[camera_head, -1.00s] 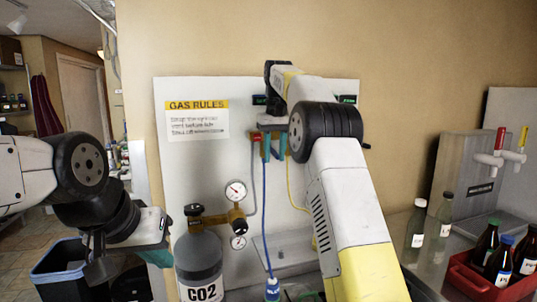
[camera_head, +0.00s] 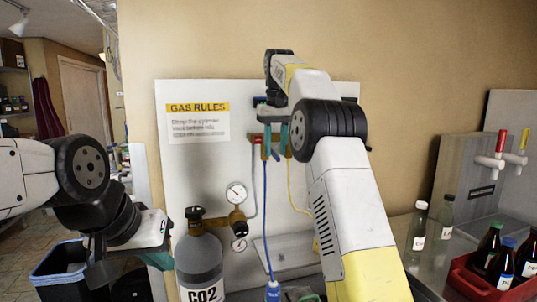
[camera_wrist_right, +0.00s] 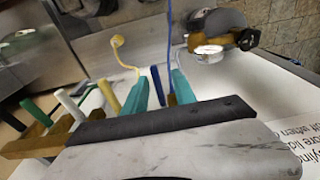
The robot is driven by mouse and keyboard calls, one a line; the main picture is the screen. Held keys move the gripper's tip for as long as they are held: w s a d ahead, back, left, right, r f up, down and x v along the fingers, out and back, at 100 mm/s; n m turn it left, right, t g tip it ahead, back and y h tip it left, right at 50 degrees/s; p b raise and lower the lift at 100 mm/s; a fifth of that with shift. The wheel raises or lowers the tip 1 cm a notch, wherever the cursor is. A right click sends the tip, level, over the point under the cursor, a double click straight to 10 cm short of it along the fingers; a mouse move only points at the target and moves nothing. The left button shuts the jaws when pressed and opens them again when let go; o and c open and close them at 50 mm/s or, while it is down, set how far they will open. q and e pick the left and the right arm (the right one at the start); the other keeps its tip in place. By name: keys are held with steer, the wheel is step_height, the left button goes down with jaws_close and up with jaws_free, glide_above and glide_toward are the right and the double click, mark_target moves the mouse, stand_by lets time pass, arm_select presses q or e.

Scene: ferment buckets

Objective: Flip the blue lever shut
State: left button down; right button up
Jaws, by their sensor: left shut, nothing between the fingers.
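My right gripper (camera_head: 275,146) is up at the gas board, pointing down. In the right wrist view its two teal fingers (camera_wrist_right: 159,92) are spread apart. A blue lever (camera_wrist_right: 156,84) stands between them, with a gap to the left finger; whether it touches the right one I cannot tell. The blue lever (camera_head: 275,154) shows only as a small bit in the head view; my gripper hides most of the valve row. My left gripper (camera_head: 160,260) is shut and empty, low at the left beside the grey CO2 cylinder (camera_head: 198,262).
A blue hose (camera_head: 267,215) and a yellow hose (camera_head: 291,190) hang below. A red crate (camera_head: 470,285) holds bottles at the right.

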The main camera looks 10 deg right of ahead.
steer(key=s+a+r, duration=0.1)
steer(key=s+a, duration=0.1)
steer(key=s, duration=1.1)
steer(key=shift+s, duration=0.35)
steer(key=shift+r, duration=0.1)
